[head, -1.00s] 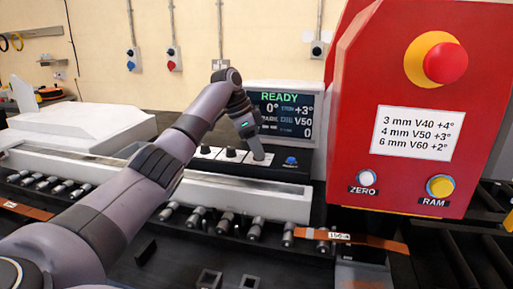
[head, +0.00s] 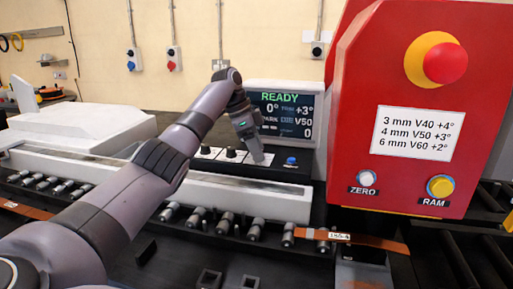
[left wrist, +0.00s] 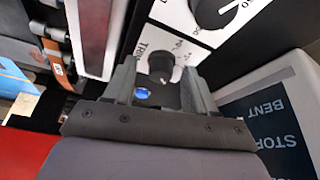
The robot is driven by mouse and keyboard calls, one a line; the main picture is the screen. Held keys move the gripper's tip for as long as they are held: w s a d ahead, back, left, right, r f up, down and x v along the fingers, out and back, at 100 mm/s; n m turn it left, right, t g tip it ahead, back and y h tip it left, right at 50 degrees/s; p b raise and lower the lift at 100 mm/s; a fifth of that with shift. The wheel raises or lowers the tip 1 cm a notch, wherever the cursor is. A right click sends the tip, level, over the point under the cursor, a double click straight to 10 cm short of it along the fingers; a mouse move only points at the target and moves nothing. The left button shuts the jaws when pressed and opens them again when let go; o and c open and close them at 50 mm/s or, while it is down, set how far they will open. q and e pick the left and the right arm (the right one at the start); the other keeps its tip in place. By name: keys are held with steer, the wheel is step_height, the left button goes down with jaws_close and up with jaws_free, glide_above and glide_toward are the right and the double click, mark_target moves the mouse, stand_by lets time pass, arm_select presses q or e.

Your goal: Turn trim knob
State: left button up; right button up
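The trim knob (left wrist: 160,66) is a black dial on a white plate marked TRIM. In the left wrist view it sits between the fingers of my left gripper (left wrist: 160,88), which are apart, with gaps visible beside the knob. In the head view my left gripper (head: 262,160) is down at the panel and hides this knob. The display (head: 282,112) reads READY, 0°, trim +3°, V50 and 0. My right gripper is not in view.
A blue button (head: 291,160) is right of the gripper; another dial (head: 231,154) is to its left. The red housing (head: 345,150) on the right carries a red stop button (head: 445,62), a ZERO button (head: 367,178), a RAM button (head: 440,186) and a thickness label (head: 417,133).

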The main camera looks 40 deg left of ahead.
arm_select(q)
steer(key=v, duration=0.7)
stand_by(0.3)
stand_by(0.5)
